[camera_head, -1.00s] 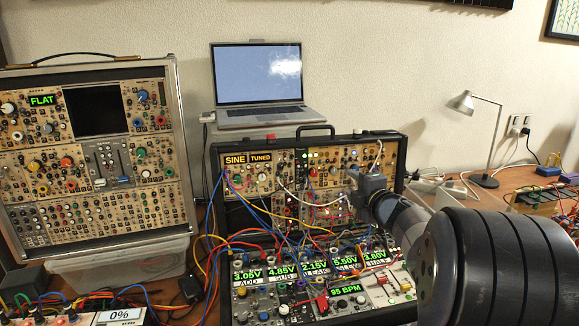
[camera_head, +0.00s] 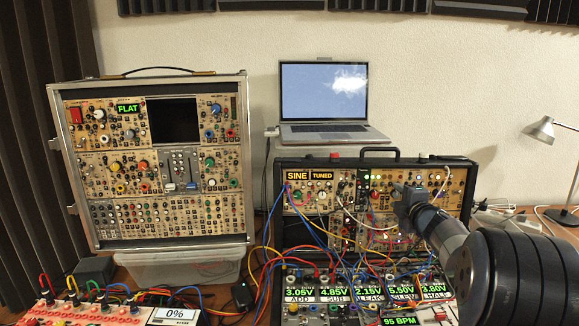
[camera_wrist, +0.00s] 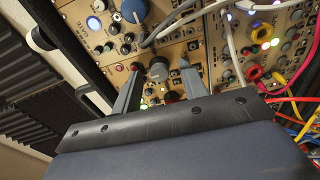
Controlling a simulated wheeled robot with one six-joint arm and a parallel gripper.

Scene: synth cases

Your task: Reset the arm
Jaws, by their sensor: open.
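My gripper (camera_head: 399,190) is in front of the right part of the upright modular case with the SINE and TUNED displays (camera_head: 309,175). In the wrist view my gripper (camera_wrist: 160,76) is open, its two grey fingers apart. I cannot tell whether the fingers touch the knob or the panel. No object is seen held. My dark wrist body covers the lower part of the wrist view.
Patch cables (camera_head: 268,250) hang in front of the case. A lower panel with voltage displays (camera_head: 370,295) lies before it. A laptop (camera_head: 324,95) stands behind. A large case (camera_head: 160,160) is at left, a lamp (camera_head: 541,130) at right.

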